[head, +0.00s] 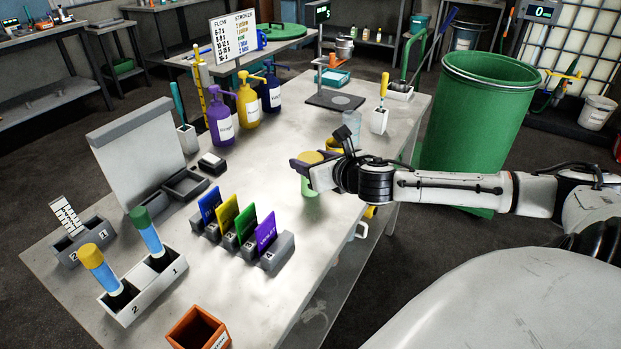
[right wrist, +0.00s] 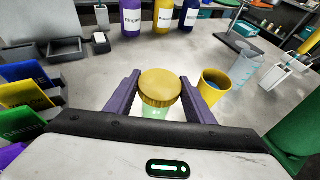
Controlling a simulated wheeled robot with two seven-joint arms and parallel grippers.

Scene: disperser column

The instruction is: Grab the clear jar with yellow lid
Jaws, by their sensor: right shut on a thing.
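The clear jar with a yellow lid (right wrist: 160,90) is between the two purple fingers of my right gripper (right wrist: 158,100) in the right wrist view. The fingers are shut on it, and its lower part looks greenish. In the head view the jar (head: 309,186) shows at my right gripper (head: 318,170), near the right edge of the table; the gripper hides part of it. I cannot tell whether the jar touches the table. My left gripper is not in view.
A yellow cup (right wrist: 214,85) and a clear beaker (right wrist: 245,68) stand close to the right of the jar. Coloured cards in holders (head: 238,223) stand to the left. Purple, yellow and blue pump bottles (head: 247,103) stand behind. A green barrel (head: 475,115) is beyond the table's right edge.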

